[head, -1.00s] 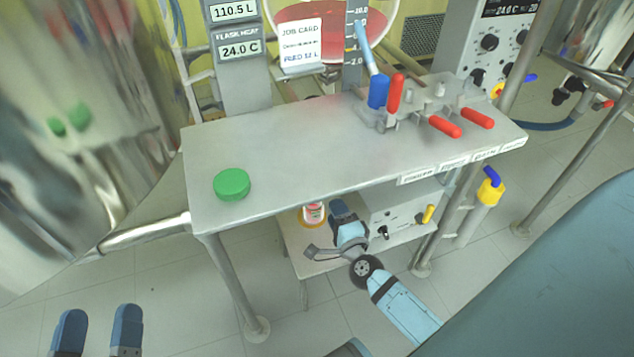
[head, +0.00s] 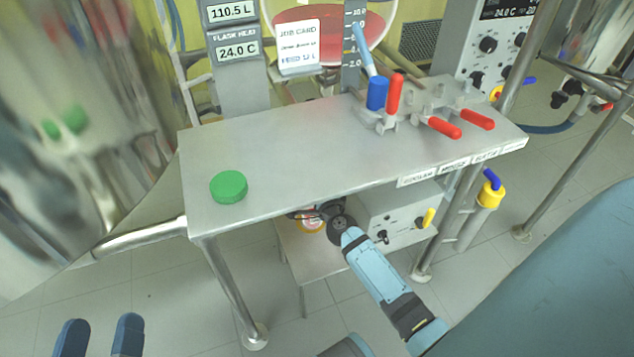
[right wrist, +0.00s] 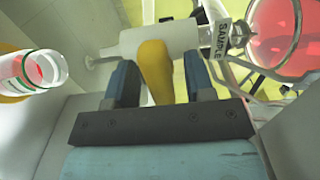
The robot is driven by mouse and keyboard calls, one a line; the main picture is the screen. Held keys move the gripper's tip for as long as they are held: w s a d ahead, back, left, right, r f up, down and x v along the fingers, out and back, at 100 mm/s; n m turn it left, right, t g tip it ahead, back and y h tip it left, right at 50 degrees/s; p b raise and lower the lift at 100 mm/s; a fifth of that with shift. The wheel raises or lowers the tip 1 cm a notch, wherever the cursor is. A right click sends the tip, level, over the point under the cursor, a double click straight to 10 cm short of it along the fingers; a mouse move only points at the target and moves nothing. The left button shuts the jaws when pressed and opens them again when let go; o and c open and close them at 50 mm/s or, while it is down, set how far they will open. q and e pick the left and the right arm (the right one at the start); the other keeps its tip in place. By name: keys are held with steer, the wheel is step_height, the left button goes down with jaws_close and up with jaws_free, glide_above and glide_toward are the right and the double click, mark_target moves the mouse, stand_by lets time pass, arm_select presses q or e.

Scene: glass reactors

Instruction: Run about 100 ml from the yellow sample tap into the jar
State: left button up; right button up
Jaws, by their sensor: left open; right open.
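The yellow sample tap handle (right wrist: 155,72) stands between the two fingers of my right gripper (right wrist: 160,66), which is open with a gap on each side. A white tap body (right wrist: 150,40) with a SAMPLE tag (right wrist: 213,38) is behind it. The jar (right wrist: 32,70), clear with green marks and a red patch, is at the left of the right wrist view. In the head view the jar (head: 311,226) shows partly under the bench, behind my right arm; the right fingers are mostly hidden there. My left gripper (head: 100,325) is open and empty at the lower left.
The steel bench (head: 270,150) overhangs the right hand. A green cap (head: 228,187) lies on it, with red-handled valves (head: 443,127) at its right. A large vessel stands at left.

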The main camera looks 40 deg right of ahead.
steer(key=c, duration=0.8)
steer(key=shift+r+n+p, duration=0.15)
steer(key=shift+n+p, duration=0.7)
steer(key=shift+n, duration=0.05)
steer(key=shift+n+p, duration=1.6)
steer(key=shift+n, duration=0.1)
arm_select(q)
steer(key=shift+w+a+f+g+y+p, duration=0.1)
steer(key=shift+a+f+g+y+p, duration=0.25)
steer(key=shift+a+f+y, duration=0.6)
arm_select(e)
steer(key=shift+n, duration=0.5)
arm_select(q)
steer(key=shift+a+r, duration=0.1)
steer(key=shift+r, duration=0.05)
arm_select(e)
steer(key=o, duration=0.8)
steer(key=shift+s, duration=0.15)
